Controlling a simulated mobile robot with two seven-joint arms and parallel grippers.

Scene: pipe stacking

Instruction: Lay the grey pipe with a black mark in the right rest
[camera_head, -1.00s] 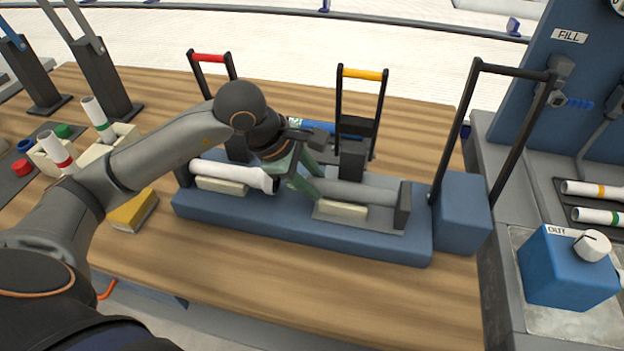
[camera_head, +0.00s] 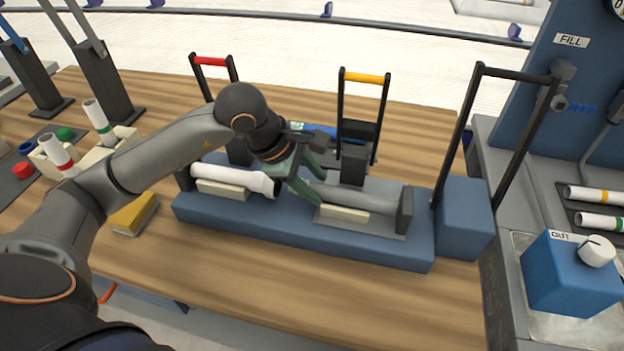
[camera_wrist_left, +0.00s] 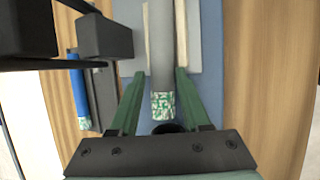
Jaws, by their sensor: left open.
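The grey pipe (camera_head: 365,197) lies along the right rest (camera_head: 345,215), its right end by the dark end block. In the left wrist view the grey pipe (camera_wrist_left: 162,50) has a green-and-white speckled end; I cannot make out a black mark. My left gripper (camera_head: 322,190) is open at the pipe's left end. In the left wrist view my left gripper (camera_wrist_left: 160,74) has one green finger on each side of the pipe, with gaps showing. A white pipe (camera_head: 235,179) with a flared end lies in the left rest. My right gripper is not in view.
A blue pipe (camera_head: 320,128) with a speckled end lies behind the rests. Red (camera_head: 210,61) and yellow (camera_head: 364,76) topped handles stand at the back. A tall black handle (camera_head: 515,71) rises at the right. Bare wood lies in front of the blue base (camera_head: 300,240).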

